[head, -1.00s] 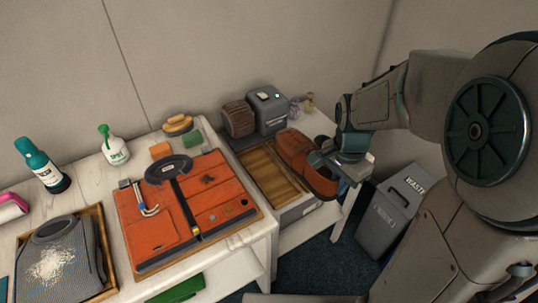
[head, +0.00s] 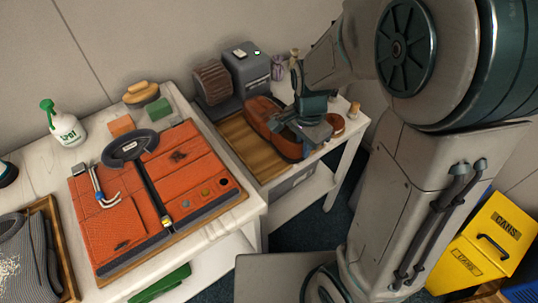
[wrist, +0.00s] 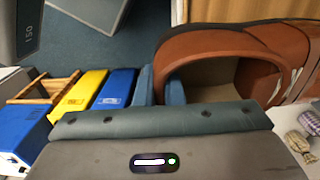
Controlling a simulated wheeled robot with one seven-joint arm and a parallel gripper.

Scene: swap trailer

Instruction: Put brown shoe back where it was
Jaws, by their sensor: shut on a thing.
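The brown shoe (head: 262,113) is in my gripper (head: 306,122), at the right-hand table. In the head view my gripper and arm hide part of it. In the wrist view the shoe (wrist: 287,40) shows its open collar, and my gripper's blue fingers (wrist: 160,88) are shut on the collar's edge.
A brush roller (head: 212,82) and grey machine (head: 247,68) stand behind the tray. A purple jar (head: 278,67) stands near the back. An orange panel (head: 125,225) covers much of the left table. A yellow cans bin (head: 485,245) is on the floor at right.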

